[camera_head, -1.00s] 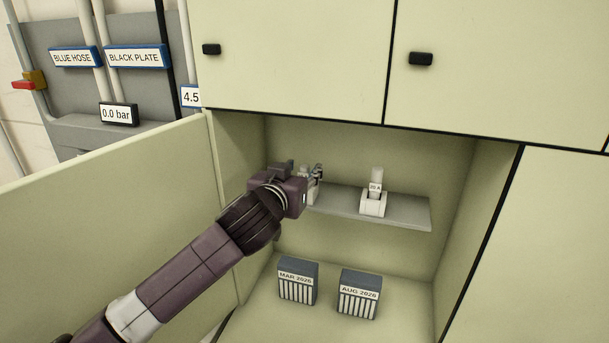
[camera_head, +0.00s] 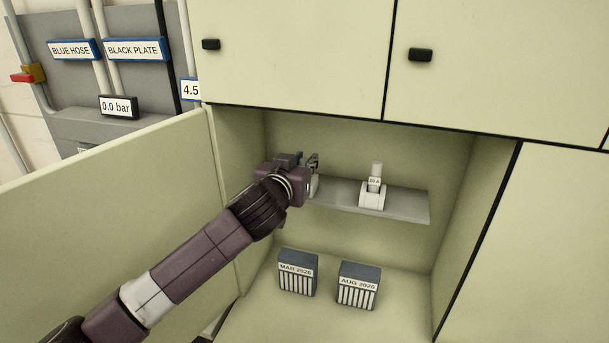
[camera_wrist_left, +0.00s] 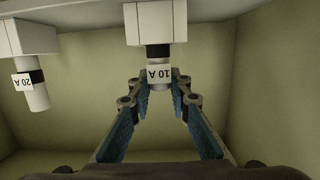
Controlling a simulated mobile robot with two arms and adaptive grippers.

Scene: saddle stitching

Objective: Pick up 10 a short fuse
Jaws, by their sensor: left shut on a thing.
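The 10 A fuse (camera_wrist_left: 159,74) is a short cylinder with a white label and a dark band. In the left wrist view, which looks upside down, it shows at its white holder (camera_wrist_left: 155,22). I cannot tell whether its base is still seated. My left gripper (camera_wrist_left: 162,78) is shut on this fuse, with a blue-padded finger on each side. In the head view the left gripper (camera_head: 312,163) is at the left end of the shelf and hides most of the fuse. My right gripper is not in view.
The 20 A fuse stands upright in a white holder (camera_head: 371,197) on the grey shelf (camera_head: 405,208). Two dark boxes, MAR 2026 (camera_head: 297,262) and AUG 2026 (camera_head: 360,273), stand on the cabinet floor. An open door (camera_head: 110,200) is at left, under my arm.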

